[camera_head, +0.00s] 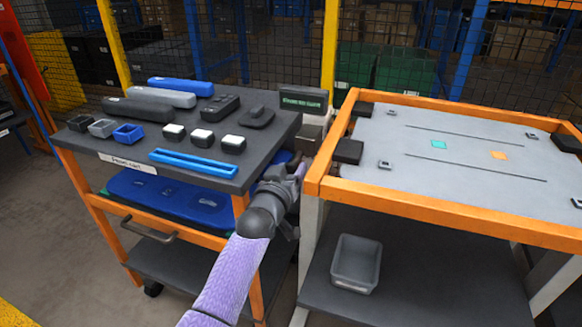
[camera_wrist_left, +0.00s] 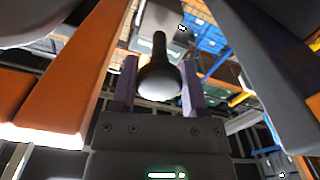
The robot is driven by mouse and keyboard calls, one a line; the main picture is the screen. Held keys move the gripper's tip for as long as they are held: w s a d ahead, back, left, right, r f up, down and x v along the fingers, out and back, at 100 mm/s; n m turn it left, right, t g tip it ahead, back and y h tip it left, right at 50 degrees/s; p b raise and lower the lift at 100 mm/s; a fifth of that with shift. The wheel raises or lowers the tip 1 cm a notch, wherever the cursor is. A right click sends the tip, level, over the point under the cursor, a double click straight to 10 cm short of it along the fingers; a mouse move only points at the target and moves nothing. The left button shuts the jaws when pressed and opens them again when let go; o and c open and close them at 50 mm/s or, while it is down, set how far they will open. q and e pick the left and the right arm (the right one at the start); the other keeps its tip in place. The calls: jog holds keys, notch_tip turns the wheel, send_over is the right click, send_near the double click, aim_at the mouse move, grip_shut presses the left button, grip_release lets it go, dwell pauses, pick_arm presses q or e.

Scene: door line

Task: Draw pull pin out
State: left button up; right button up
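The pull pin (camera_wrist_left: 160,75) shows in the left wrist view as a dark rounded knob on a thinner stem. It lies between the two purple fingers of my left gripper (camera_wrist_left: 160,88). The fingers appear to meet both sides of the knob, so the gripper looks shut on it. In the head view my left gripper (camera_head: 302,166) is low in the gap between the dark-topped cart (camera_head: 180,190) and the orange-framed table (camera_head: 440,205). There my arm and the carts hide the pin. My right gripper is in neither view.
Black, grey and blue parts, small white-topped blocks and a blue rail (camera_head: 193,163) lie on the left cart. A small display box (camera_head: 303,100) stands behind the gap. A grey bin (camera_head: 356,263) sits on the right table's lower shelf. Mesh fencing is behind.

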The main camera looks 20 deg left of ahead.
pick_arm(q)
jog(key=shift+o, duration=0.2)
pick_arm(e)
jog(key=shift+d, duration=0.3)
pick_arm(q)
jog(key=shift+s, duration=0.1)
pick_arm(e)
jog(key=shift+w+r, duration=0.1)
pick_arm(q)
jog(key=shift+s+r+p, duration=0.1)
jog(key=shift+s+p, duration=0.25)
jog(key=s+p, duration=0.4)
jog(key=s, duration=0.5)
jog(key=shift+a, duration=0.15)
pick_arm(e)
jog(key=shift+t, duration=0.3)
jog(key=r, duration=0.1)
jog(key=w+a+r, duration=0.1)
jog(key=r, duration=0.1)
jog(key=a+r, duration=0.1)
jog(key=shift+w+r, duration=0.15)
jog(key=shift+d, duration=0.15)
pick_arm(q)
jog(key=shift+s, duration=0.1)
